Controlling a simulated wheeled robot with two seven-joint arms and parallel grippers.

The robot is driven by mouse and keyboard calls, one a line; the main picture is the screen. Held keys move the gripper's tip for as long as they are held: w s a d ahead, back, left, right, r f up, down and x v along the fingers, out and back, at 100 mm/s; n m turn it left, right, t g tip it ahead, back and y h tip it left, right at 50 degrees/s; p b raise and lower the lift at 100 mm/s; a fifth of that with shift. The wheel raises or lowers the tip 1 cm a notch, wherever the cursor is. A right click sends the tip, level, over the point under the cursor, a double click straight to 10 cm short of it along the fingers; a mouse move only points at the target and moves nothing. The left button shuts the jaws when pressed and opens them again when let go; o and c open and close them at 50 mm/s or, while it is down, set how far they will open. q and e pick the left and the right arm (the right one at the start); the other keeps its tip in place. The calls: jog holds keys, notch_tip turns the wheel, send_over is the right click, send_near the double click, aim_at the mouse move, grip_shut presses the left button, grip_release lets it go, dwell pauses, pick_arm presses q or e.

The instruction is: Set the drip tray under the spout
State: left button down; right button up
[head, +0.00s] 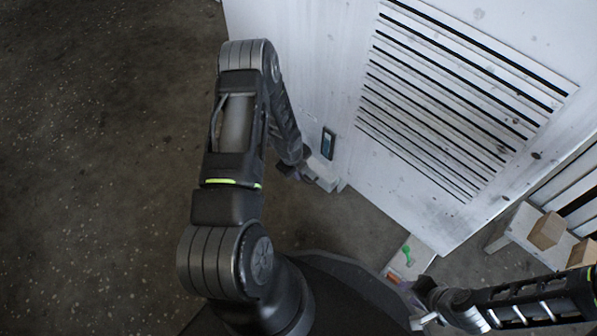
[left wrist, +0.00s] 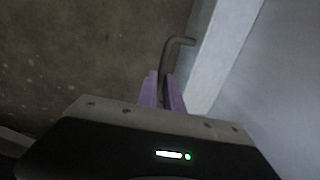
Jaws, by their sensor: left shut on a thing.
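My left gripper (head: 303,174) is low beside the white housing (head: 310,60) in the head view, partly hidden by my arm. In the left wrist view its purple fingers (left wrist: 162,92) are closed on a bent grey-brown rod (left wrist: 178,42). The rod's far end bends to the right, close to a pale edge. I cannot tell whether this rod is the spout. No drip tray can be made out for sure. My right gripper (head: 424,313) is at the lower right of the head view, small and unclear.
The housing has a slatted grille (head: 450,95) and a small dark panel (head: 328,143). A pale surface (head: 421,256) with a green item (head: 407,255) lies near my right arm. Wooden blocks (head: 547,231) sit on a bench at the right. Floor at the left is clear.

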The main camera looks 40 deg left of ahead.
dwell(0.6)
pick_arm(q)
jog(key=s+a+p, duration=0.1)
jog(key=s+p, duration=0.3)
jog(key=s, duration=1.3)
jog(key=shift+a, duration=0.2)
jog(key=c, duration=1.5)
grip_release()
jog(key=r+p, duration=0.1)
jog(key=r, duration=0.1)
jog(key=s+r+p, duration=0.1)
jog(key=r, duration=0.2)
jog(key=r+p, duration=0.1)
jog(key=r, duration=0.1)
jog(key=shift+s+r, duration=0.25)
jog(key=shift+r, duration=0.1)
